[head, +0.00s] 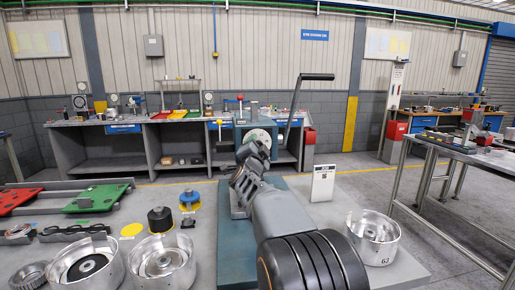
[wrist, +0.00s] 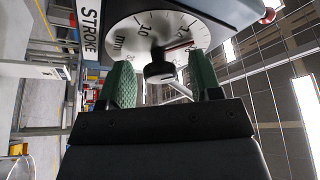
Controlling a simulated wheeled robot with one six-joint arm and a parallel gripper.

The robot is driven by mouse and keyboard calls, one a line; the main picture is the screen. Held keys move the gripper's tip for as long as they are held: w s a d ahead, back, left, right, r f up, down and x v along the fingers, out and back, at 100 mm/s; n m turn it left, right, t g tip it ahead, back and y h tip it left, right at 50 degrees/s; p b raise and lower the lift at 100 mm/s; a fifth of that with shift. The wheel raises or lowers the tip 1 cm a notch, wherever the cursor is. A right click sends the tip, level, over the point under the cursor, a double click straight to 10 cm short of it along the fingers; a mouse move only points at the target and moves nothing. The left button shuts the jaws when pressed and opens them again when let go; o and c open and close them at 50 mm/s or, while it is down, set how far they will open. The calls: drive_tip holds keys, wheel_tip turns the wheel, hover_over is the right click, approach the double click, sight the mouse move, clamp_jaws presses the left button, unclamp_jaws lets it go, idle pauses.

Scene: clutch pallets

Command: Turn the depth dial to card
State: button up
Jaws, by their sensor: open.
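The dial (wrist: 158,32) fills the top of the wrist view as a pale round face with numbers, "mm" and a red line. A black knob (wrist: 160,72) stands out from its middle. A "STROKE" label (wrist: 90,22) is beside it. My gripper (wrist: 160,62) is open, with one green finger on each side of the knob; I cannot tell whether they touch it. In the head view the dial (head: 263,136) is on a grey-blue machine, partly hidden by my gripper (head: 257,147). A white card (head: 323,183) marked about "16" stands right of my arm; its small text is unreadable.
A lever (head: 316,77) rises beside the dial. Metal drums (head: 378,238) stand on the right and at front left. Green and red pallets (head: 98,197) lie at left. Workbenches (head: 120,127) line the back wall, and a metal table (head: 460,155) stands at right.

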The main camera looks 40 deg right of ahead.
drive_tip(key=b+v, duration=0.1)
drive_tip(key=v, duration=1.3)
drive_tip(key=shift+w, duration=0.1)
